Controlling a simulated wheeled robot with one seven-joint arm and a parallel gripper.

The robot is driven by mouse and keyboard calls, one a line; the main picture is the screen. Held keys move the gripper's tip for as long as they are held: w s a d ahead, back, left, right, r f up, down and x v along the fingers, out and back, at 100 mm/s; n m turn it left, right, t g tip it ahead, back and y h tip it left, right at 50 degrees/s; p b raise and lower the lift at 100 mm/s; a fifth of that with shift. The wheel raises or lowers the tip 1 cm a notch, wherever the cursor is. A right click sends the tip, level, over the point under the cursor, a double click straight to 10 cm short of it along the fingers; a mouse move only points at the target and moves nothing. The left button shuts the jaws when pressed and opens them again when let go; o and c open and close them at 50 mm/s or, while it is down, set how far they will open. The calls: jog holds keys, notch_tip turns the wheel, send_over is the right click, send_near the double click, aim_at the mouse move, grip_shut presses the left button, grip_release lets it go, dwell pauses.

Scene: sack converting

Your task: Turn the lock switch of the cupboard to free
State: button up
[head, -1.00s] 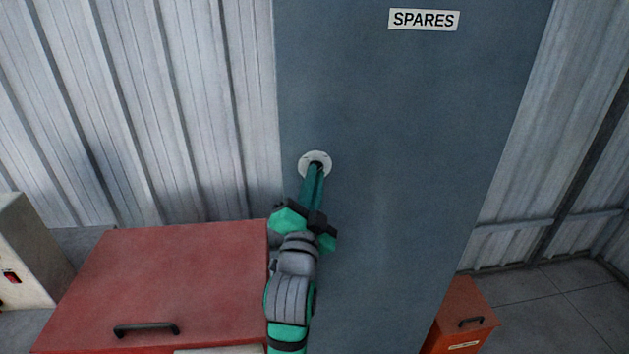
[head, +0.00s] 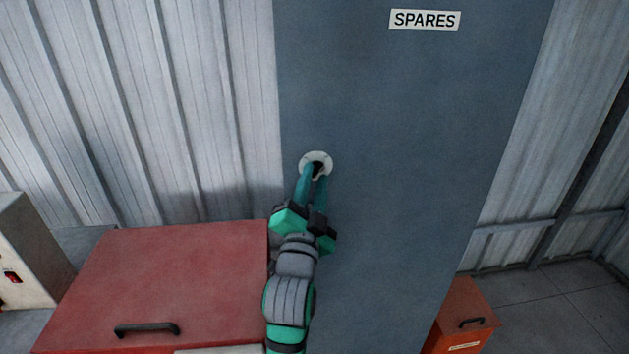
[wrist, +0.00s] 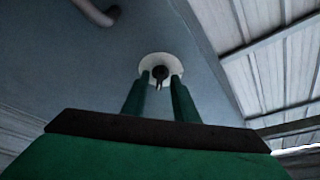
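The cupboard (head: 420,160) is a tall grey-blue body with a SPARES label. Near its left edge is the lock switch: a round white plate (head: 315,157) with a small black knob (head: 318,168). In the wrist view the plate (wrist: 172,62) and the dark knob (wrist: 159,73) show clearly. My gripper (head: 313,178) is at the switch with its fingers apart. In the wrist view my gripper (wrist: 161,84) has one finger on each side of the knob, with gaps showing. Any marks for the switch's positions are too small to read.
A red cabinet (head: 170,270) with a black handle stands at the lower left, close to my arm. An orange-red box (head: 466,312) stands at the lower right. A curved handle (wrist: 97,12) shows at the wrist view's top left. Corrugated wall (head: 150,110) lies behind.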

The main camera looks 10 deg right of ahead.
jog(key=v, duration=1)
jog(key=shift+s, duration=0.25)
jog(key=shift+f, duration=0.15)
jog(key=s+a+f+n+g+y, duration=0.1)
jog(key=s+f+n+y, duration=0.35)
jog(key=f, duration=0.75)
jog(key=s+a+f+n+g+y, duration=0.1)
jog(key=s+f+n, duration=0.55)
jog(key=f, duration=0.45)
jog(key=s+a+f+n+g, duration=0.1)
jog(key=s+f, duration=0.4)
jog(key=s, duration=0.8)
jog(key=s+a+f+n+g, duration=0.1)
jog(key=s+f, duration=0.5)
jog(key=s, duration=0.7)
jog(key=shift+a+g+y, duration=0.3)
jog(key=shift+a+y, duration=0.05)
jog(key=shift+o, duration=0.3)
jog(key=shift+s+f, duration=0.1)
jog(key=shift+f, duration=0.05)
